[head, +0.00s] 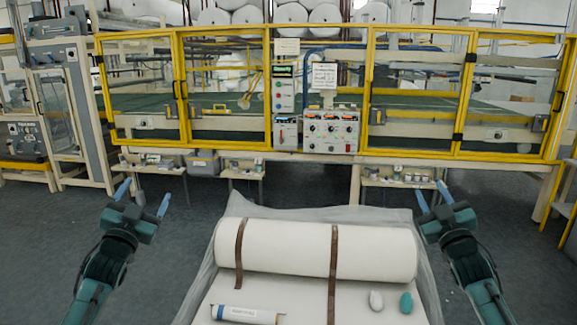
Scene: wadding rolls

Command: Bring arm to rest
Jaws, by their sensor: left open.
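My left gripper (144,195) is raised at the left, beside the white surface and clear of it. Its two blue fingers are spread, with nothing between them. My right gripper (429,191) is raised at the right, near the right end of the roll. Its fingers are also apart and empty. Both arms come up from the bottom of the head view. A large white wadding roll (290,248) lies crosswise between them, with two brown straps (333,262) running down over it.
In front of the roll, a labelled white tube (240,314), a white rounded object (376,300) and a teal one (406,302) lie on the white surface (300,296). A yellow-framed machine (370,95) spans the background. Grey floor (60,230) is open at the left.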

